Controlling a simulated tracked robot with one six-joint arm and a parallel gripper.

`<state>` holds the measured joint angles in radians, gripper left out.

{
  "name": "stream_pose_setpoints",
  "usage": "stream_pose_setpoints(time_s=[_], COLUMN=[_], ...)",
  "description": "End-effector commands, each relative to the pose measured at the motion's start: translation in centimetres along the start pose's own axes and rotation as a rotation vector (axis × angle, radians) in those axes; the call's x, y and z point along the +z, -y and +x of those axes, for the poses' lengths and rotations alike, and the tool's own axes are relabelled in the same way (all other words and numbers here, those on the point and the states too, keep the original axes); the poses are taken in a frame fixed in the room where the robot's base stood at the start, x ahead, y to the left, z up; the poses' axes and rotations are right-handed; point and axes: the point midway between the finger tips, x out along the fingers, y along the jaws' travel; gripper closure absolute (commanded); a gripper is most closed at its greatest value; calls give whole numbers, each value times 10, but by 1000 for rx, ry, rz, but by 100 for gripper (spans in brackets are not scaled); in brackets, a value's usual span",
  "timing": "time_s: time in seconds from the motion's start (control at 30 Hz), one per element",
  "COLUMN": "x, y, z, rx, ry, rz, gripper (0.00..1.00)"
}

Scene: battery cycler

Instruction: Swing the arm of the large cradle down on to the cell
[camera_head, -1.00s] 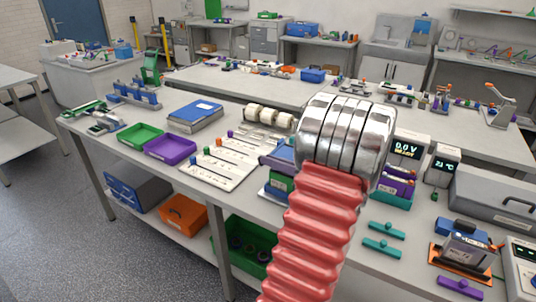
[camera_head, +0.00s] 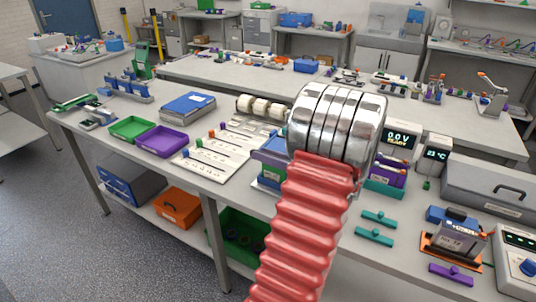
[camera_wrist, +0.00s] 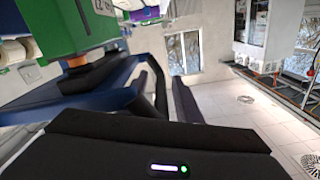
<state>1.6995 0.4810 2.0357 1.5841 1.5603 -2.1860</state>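In the head view, my red ribbed arm with its metal joint covers the middle of the bench. A blue and green fixture (camera_head: 270,172) shows partly to the left of it, and I cannot tell for sure that it is the large cradle. In the wrist view, a green block (camera_wrist: 75,25) with an orange part under it and dark blue bars fills the upper left, close to my gripper (camera_wrist: 170,85). Dark finger-like parts stand near the blue bars. Their gap and any contact are unclear. The cell and the cradle's arm cannot be made out.
A purple tray (camera_head: 160,141) and a green tray (camera_head: 132,128) lie on the left of the bench. A white board (camera_head: 215,160) with pegs is left of my arm. Display units (camera_head: 402,141), teal bars (camera_head: 375,236) and an orange-based fixture (camera_head: 455,240) stand on the right.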

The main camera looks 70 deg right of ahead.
Motion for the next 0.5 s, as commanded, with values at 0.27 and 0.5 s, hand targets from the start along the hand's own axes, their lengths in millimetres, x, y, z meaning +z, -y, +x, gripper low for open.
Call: stream_pose_setpoints(time_s=[0.27, 0.5], x=[0, 0], y=[0, 0], z=[-2, -26], rx=[-1, 1], ry=[0, -1], rz=[-1, -1], gripper=[69, 69])
